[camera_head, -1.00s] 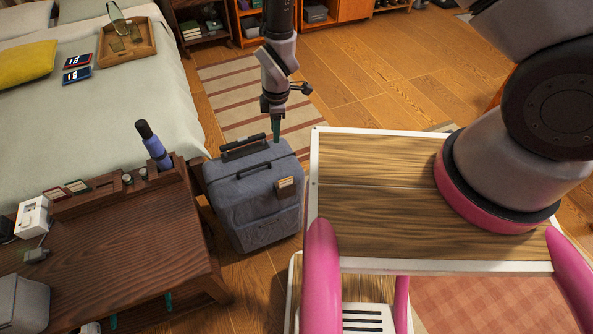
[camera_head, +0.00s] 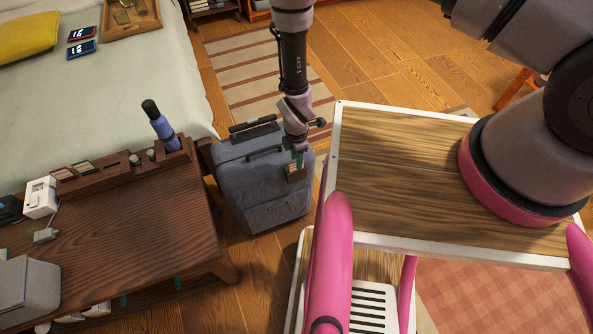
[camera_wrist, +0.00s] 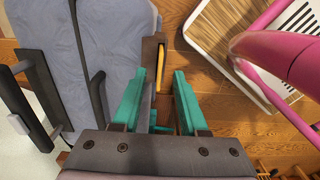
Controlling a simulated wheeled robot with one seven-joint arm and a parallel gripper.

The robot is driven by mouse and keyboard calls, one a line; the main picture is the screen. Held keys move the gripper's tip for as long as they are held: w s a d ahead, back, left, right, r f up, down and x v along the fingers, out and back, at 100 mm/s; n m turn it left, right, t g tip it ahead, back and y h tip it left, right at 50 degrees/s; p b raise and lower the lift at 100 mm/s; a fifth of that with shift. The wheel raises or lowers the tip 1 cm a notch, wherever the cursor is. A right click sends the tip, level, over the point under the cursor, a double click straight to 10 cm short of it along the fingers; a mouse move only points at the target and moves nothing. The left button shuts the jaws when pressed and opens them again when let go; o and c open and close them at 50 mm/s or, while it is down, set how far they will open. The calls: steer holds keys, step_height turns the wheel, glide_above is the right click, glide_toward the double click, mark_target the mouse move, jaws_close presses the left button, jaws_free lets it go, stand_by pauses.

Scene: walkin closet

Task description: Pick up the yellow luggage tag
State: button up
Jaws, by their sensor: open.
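The luggage tag (camera_head: 296,174) hangs at the upper right front of the grey-blue suitcase (camera_head: 262,190). It looks brown with a paler face in the head view. In the wrist view the tag (camera_wrist: 151,52) is seen nearly edge-on, brown with a yellow strip, beside the suitcase's side (camera_wrist: 112,40). My gripper (camera_head: 299,157) is just above the tag, pointing down, and partly covers it. In the wrist view my gripper (camera_wrist: 158,100) is open, with teal fingers on either side and the tag just beyond the gap. I cannot tell whether a finger touches it.
The suitcase handles (camera_wrist: 97,95) are left of my fingers. A wooden bench (camera_head: 130,235) with a blue bottle (camera_head: 160,125) stands left of the suitcase. A wood-topped cart with pink posts (camera_head: 400,160) stands close on the right. Wooden floor shows between.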

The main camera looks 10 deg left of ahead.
steer(key=shift+f, duration=1.55)
jaws_close()
steer(key=shift+r, duration=0.1)
